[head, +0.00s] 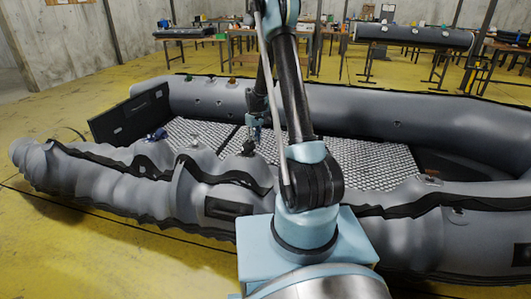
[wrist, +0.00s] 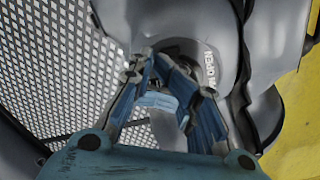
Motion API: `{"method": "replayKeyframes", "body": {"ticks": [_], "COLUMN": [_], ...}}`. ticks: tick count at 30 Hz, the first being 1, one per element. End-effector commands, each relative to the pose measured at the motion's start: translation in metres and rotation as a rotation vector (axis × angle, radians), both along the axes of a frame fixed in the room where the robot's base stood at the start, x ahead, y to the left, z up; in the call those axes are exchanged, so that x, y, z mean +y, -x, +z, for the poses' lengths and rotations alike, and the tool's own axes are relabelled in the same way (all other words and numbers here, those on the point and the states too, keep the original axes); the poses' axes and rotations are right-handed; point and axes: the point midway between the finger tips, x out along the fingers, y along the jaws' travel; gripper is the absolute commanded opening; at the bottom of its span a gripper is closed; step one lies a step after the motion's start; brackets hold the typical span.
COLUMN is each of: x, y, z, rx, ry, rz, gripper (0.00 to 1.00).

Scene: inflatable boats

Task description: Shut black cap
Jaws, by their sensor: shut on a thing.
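My gripper (head: 254,128) reaches down over the near tube of the grey inflatable boat (head: 215,185). In the wrist view, its blue fingers (wrist: 176,72) are at a round grey valve (wrist: 186,47) with pale lettering on its rim. A small black cap (head: 248,147) shows just below the fingers in the head view. The fingers are closed on it, but they hide most of it in the wrist view. I cannot tell how far the cap is tilted from the valve.
The near tube is slack and wrinkled at left. The boat's patterned floor (wrist: 62,70) lies beside the gripper. Workbenches (head: 275,45) and another grey tube (head: 413,35) stand behind.

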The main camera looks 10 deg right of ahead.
Motion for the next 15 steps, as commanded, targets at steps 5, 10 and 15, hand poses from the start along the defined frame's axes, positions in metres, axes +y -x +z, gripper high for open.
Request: {"method": "replayKeyframes", "body": {"ticks": [5, 10, 15], "x": [0.010, 0.013, 0.020], "y": [-0.002, -0.004, -0.007], "z": [-0.001, -0.001, -0.003], "rx": [0.002, 0.001, 0.001], "ry": [0.000, 0.001, 0.001], "rz": [0.003, 0.002, 0.002], "gripper": [0.00, 0.00, 0.00]}}
